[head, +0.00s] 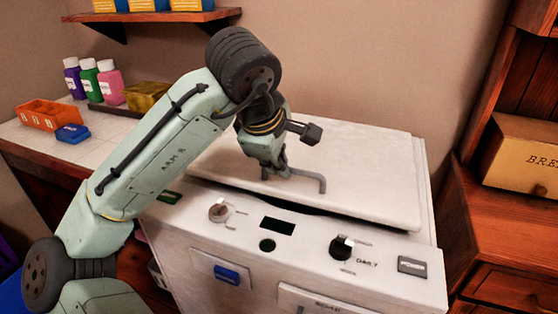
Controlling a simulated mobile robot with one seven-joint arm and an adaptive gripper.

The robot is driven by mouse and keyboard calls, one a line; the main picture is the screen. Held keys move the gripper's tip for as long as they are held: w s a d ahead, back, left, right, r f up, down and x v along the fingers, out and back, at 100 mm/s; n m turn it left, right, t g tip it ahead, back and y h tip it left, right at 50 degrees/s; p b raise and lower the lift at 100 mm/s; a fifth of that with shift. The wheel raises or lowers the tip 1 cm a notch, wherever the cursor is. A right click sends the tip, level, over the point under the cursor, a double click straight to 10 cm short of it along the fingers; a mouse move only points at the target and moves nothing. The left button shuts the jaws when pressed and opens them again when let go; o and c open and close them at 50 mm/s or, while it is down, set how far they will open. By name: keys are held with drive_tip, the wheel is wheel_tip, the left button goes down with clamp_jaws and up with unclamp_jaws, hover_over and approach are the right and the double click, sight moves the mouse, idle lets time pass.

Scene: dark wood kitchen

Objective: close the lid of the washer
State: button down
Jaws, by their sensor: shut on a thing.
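The white washer (200,257) stands in the middle of the head view, its knobs and buttons on the front panel. Its white lid (365,172) lies low over the top, with a dark gap along its front edge. A grey handle (317,181) rises from the lid near that edge. My gripper (277,172) is at the left part of the handle and shut on it. The arm hides part of the lid's left side, and the fingertips are small in this view.
A tiled counter at left holds purple, green and pink bottles (110,88), an orange tray (48,115), a blue item (72,133) and a yellow box (147,95). A shelf (150,17) hangs above. A wooden cabinet with a bread box (525,155) stands close at right.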

sight(280, 184)
drive_tip(key=f+b, duration=0.1)
drive_tip(key=f, duration=0.1)
drive_tip(key=f+b, duration=0.1)
drive_tip(key=shift+s+f+t+b, duration=0.3)
drive_tip(key=shift+f+t+b, duration=0.05)
drive_tip(key=shift+f+t, duration=0.05)
drive_tip(key=shift+s+a, duration=0.1)
drive_tip(key=shift+f, duration=0.15)
drive_tip(key=c, duration=1.8)
unclamp_jaws()
drive_tip(key=shift+o, duration=0.7)
drive_tip(key=shift+s+a+r, duration=0.1)
drive_tip(key=shift+s+r, duration=0.1)
drive_tip(key=shift+r, duration=0.35)
drive_tip(key=v, duration=1.1)
